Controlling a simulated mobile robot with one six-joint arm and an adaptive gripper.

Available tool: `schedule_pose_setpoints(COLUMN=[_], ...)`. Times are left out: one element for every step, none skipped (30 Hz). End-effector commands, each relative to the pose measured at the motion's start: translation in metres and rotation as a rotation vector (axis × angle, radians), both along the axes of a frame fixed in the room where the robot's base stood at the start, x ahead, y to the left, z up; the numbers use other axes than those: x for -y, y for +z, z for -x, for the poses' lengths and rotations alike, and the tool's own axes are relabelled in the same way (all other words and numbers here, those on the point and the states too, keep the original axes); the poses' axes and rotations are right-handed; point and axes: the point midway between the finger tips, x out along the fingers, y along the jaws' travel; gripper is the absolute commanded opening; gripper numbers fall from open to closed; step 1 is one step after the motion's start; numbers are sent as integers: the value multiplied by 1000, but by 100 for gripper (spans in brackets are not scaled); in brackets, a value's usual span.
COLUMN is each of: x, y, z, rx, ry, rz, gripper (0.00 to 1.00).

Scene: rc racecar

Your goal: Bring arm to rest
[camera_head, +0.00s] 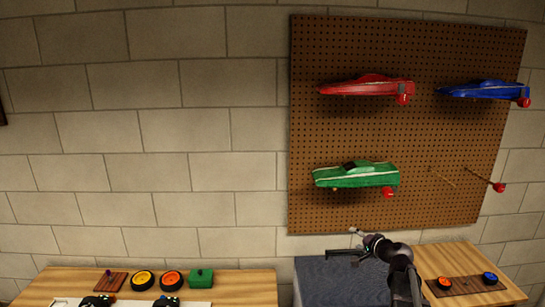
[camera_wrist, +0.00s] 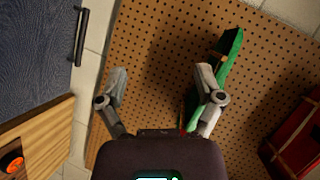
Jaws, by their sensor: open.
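My gripper (camera_head: 362,236) is held in front of the lower part of the pegboard, above the dark blue cabinet. In the wrist view my gripper (camera_wrist: 162,72) has its two fingers spread wide with nothing between them but pegboard behind. A green car (camera_head: 355,175) hangs on the pegboard above the gripper. In the wrist view the green car (camera_wrist: 232,50) is partly hidden behind the right finger; contact cannot be told.
The pegboard (camera_head: 420,140) also carries a red car (camera_head: 370,86), a blue car (camera_head: 485,90) and a bare red-tipped peg (camera_head: 499,187). The dark blue cabinet (camera_head: 320,285) stands between two wooden tables. Wheels (camera_head: 143,280) and small parts lie on the left table (camera_head: 240,285).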

Motion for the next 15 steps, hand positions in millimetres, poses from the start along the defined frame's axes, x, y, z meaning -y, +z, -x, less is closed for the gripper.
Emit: schedule_pose_setpoints(x=[-20,-31,-43,-52,-60,-71,-78,-84,-93,-98,-103,-109,-113,-116,-120], y=[-17,-26,-37,-45,-53,-64,-73,-81,-91,-99,-107,-116,-124,-131,-139], z=[13,20,29,36,43,53,61,70,81,89,98,110,119,128,140], rx=[-35,-59,-91,-115,-140,-173,-199,-225,-260,-288,-315,-352,-380,-409,-448], ry=[55,89,131,163,194,235,265,294,331,358,385,421,445,470,502], rz=[50,82,124,156,188,229,261,294,335,367,400,441,473,505,547], gripper=[86,86,86,86,86,86,86,86,86,86,86,86,86,86,86])
